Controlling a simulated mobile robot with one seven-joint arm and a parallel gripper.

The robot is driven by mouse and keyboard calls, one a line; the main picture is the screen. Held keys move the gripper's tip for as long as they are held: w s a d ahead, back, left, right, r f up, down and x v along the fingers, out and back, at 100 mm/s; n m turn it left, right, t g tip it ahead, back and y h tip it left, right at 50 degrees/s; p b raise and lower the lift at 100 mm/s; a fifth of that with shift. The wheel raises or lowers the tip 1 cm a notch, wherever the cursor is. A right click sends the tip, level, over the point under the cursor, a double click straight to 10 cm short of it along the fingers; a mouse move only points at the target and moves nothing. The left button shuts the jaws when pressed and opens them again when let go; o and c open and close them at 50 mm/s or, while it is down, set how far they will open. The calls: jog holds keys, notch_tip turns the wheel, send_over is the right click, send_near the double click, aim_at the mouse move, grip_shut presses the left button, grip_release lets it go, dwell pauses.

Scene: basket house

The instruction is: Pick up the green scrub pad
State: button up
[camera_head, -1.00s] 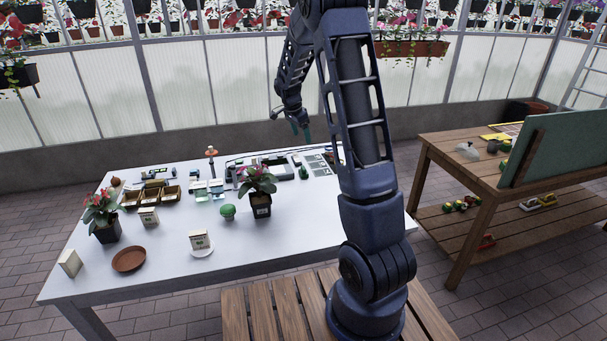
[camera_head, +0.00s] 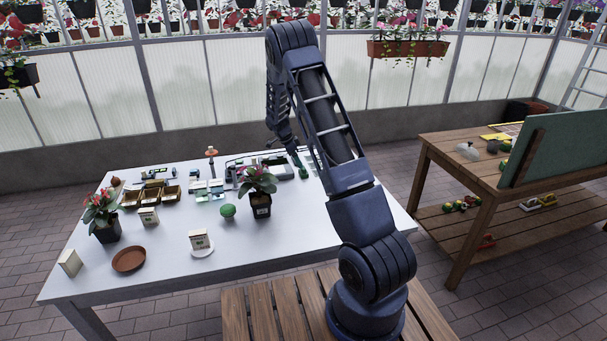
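A small dark green item (camera_head: 304,173) lies on the white table (camera_head: 290,238) toward its far right side. A rounder, brighter green item (camera_head: 228,211) sits near the middle of the table, left of a potted plant. Both are too small to tell for sure which is the scrub pad. My gripper (camera_head: 297,160) points down just above and behind the dark green item, with teal fingertips. Whether it touches that item, and how far its fingers are apart, cannot be made out.
Small brown boxes (camera_head: 160,195), another potted plant (camera_head: 106,232) and a terracotta saucer (camera_head: 129,259) fill the left side. The table's front right is clear.

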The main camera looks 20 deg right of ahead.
aim_at(304, 170)
jog(key=x, duration=0.7)
jog(key=shift+d+f, duration=0.2)
jog(key=shift+d, duration=0.2)
jog(key=c, duration=1.1)
jog(key=shift+o, duration=0.2)
